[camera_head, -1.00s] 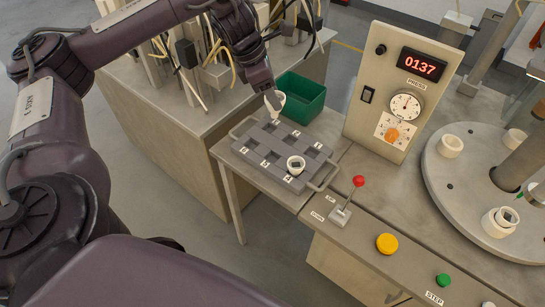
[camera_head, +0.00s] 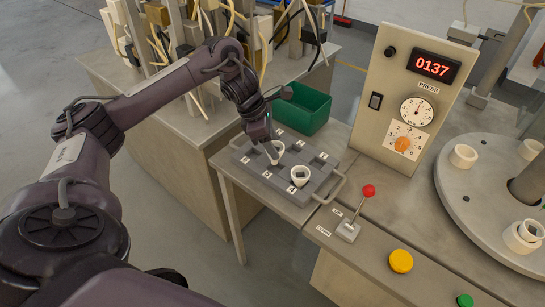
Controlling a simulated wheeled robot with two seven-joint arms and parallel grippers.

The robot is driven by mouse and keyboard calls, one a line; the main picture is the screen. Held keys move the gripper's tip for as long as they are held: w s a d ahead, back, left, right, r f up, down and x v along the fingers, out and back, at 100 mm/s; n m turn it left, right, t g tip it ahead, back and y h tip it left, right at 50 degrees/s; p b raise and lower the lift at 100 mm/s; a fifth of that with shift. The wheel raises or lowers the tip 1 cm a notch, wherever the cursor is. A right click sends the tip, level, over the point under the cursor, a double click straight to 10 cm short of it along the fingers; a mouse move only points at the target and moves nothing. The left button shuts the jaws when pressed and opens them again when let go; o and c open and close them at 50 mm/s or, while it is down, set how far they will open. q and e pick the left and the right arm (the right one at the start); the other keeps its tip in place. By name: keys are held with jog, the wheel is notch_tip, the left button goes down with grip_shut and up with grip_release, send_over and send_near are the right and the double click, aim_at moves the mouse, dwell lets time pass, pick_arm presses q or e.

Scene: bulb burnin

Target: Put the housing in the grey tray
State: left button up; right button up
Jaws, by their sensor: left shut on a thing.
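The grey tray (camera_head: 318,186) with numbered compartments lies on the small side table. My left gripper (camera_head: 271,153) is over the tray's left part, shut on a white ring-like housing (camera_head: 279,147). The housing is at or just above the tray; I cannot tell if it touches. Another white housing (camera_head: 300,175) sits in a front compartment of the tray. My right gripper is not in view.
A green bin (camera_head: 304,108) stands behind the tray. The press panel (camera_head: 403,100) rises to the right, with a red-knobbed lever (camera_head: 368,191) in front. A round turntable (camera_head: 470,207) carries more white housings. Cabled equipment stands behind left.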

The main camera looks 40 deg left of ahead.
pick_arm(q)
jog(key=shift+f, duration=0.6)
notch_tip(320, 180, down, 2)
jog(key=shift+f+p, duration=0.15)
jog(key=shift+p, duration=0.15)
jog(key=shift+f, duration=0.3)
jog(key=o, duration=0.9)
jog(key=shift+f, duration=0.1)
jog(key=shift+o, duration=0.2)
